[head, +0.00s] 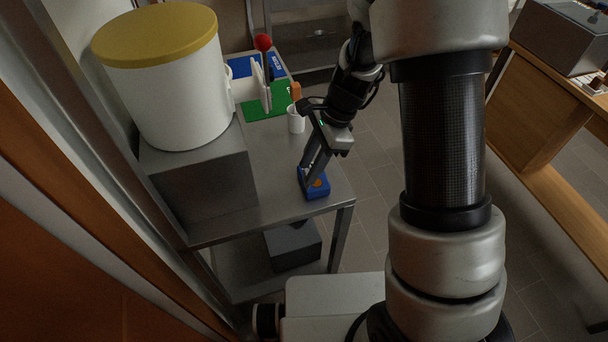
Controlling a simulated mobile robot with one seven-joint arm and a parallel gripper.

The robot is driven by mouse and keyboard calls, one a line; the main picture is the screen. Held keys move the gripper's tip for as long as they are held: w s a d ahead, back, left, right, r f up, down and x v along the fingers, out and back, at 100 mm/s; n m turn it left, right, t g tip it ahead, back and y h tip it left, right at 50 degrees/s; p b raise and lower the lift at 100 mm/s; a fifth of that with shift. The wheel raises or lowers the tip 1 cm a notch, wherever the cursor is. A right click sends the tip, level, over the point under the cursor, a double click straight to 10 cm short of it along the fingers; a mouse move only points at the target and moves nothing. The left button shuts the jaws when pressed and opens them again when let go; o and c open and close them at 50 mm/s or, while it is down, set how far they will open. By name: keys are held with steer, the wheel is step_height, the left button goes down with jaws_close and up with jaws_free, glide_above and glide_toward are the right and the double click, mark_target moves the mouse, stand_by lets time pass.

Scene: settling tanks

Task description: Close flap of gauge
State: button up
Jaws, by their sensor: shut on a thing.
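The gauge looks to be the small blue box (322,191) with an orange round part on top, near the front right corner of the grey metal table. My gripper (308,174) reaches down to the gauge from above. Its fingers are shut on the flap at the gauge's left side. The fingers hide most of the flap, and I cannot tell its exact angle.
The metal table (265,200) also holds a white cup (296,119), a green mat (262,113), a blue mat (240,66) and a large white tank with a yellow lid (155,38). A red ball-topped lever (263,43) stands beside the tank. A dark box (293,245) sits on the lower shelf.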

steer(key=y+b, duration=0.1)
steer(key=d+f+y+b, duration=0.1)
steer(key=d+g+y+b, duration=0.1)
steer(key=shift+w+d+f+y, duration=0.15)
steer(key=shift+w+d+y, duration=0.15)
steer(key=shift+y, duration=0.1)
steer(key=d+y+b, duration=0.1)
steer(key=f+y, duration=0.1)
steer(key=y, duration=0.1)
steer(key=shift+w+d+f+g+y+b, duration=0.2)
steer(key=shift+d+g+y+b, duration=0.1)
steer(key=shift+d+g+b, duration=0.1)
steer(key=f+y+b, duration=0.1)
steer(key=y, duration=0.1)
steer(key=d+f+y+b, duration=0.1)
steer(key=shift+w+d+g+y, duration=0.1)
steer(key=shift+w+g+y, duration=0.05)
steer(key=shift+g+y, duration=0.25)
steer(key=shift+d+f+g+y+b, duration=0.25)
steer(key=shift+f+y+b, duration=0.3)
steer(key=shift+y+b, duration=0.45)
steer(key=shift+a, duration=0.1)
steer(key=o, duration=0.8)
